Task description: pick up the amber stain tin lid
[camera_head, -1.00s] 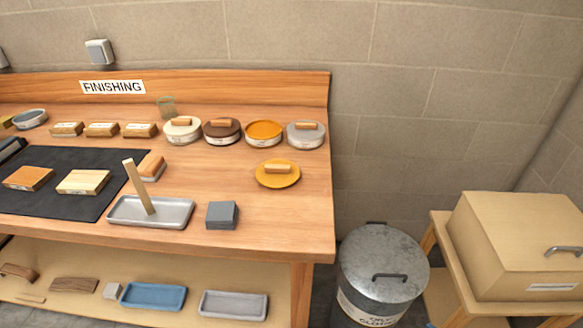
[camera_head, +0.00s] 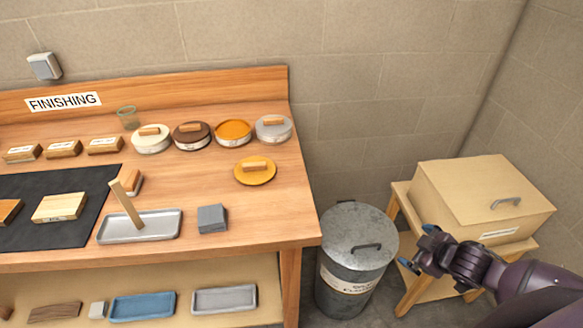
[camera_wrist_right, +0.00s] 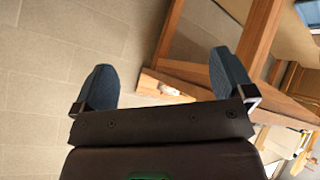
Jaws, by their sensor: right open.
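The amber stain tin lid (camera_head: 255,172) is a flat amber disc with a wooden block handle on top. It lies on the bench near its right end, in front of the open amber tin (camera_head: 233,131). My right gripper (camera_head: 417,247) is open and empty in the head view, well to the right of the lid, by the metal bin and the box. The lid cannot be made out in the wrist view. My left gripper is out of view.
A tray (camera_head: 165,226) with a stick and a grey block (camera_head: 212,219) lie in front. A metal bin (camera_head: 347,285) and wooden box (camera_head: 480,200) stand right of the bench.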

